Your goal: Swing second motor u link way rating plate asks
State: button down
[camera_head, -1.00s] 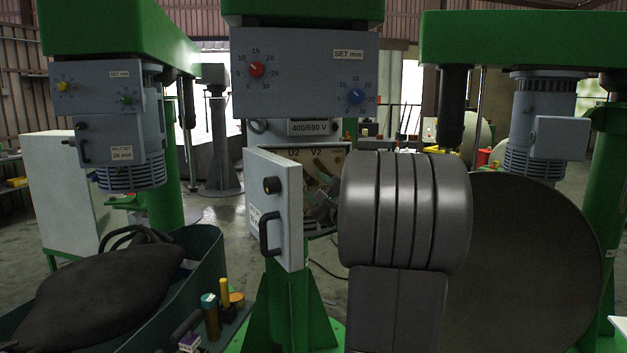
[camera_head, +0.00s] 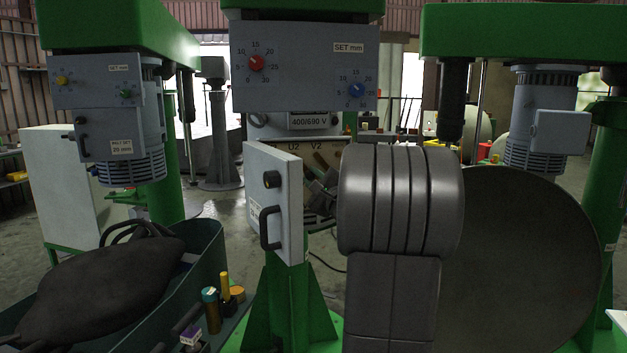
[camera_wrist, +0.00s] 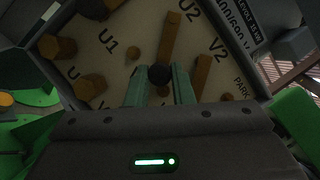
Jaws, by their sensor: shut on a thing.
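The second motor's terminal box is open below the middle machine's head, and its terminal board (camera_head: 287,157) carries U2 and V2 marks. The rating plate (camera_head: 309,121) above it reads 400/690 V. In the wrist view the board (camera_wrist: 110,62) shows U1, U2, V2 and PARK marks. A brass bar, seemingly the U link (camera_wrist: 170,40), runs from near U2 down towards a black knob (camera_wrist: 159,75). My gripper (camera_wrist: 162,80) is shut on this knob, a greenish finger on each side. In the head view my gripper (camera_head: 322,190) is dark and partly hidden by the box door and my arm.
The open box door (camera_head: 281,200) with its handle stands left of my gripper. Brass posts (camera_wrist: 90,87) and (camera_wrist: 202,72) rise close to the fingers. A dial panel (camera_head: 305,80) hangs above. A tray (camera_head: 205,265) with a black bag stands at left.

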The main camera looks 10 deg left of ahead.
jog(key=a+m+t+b, duration=0.1)
jog(key=m+b, duration=0.1)
jog(key=b, duration=0.2)
jog(key=s+a+f+m+t+h+b, duration=0.1)
jog(key=m+b, duration=0.2)
jog(key=b, duration=0.1)
jog(key=a+m+t+b, duration=0.1)
jog(key=m+b, duration=0.2)
jog(key=b, duration=0.1)
jog(key=shift+s+a+f+h+b, duration=0.1)
jog(key=shift+s+f+h+b, duration=0.1)
jog(key=shift+f+h+b, duration=0.15)
jog(key=shift+m, duration=0.3)
jog(key=c, duration=1.3)
grip_release()
jog(key=shift+o, duration=0.2)
jog(key=shift+s, duration=0.1)
jog(key=b+v, duration=0.1)
jog(key=v, duration=0.6)
jog(key=shift+b, duration=0.3)
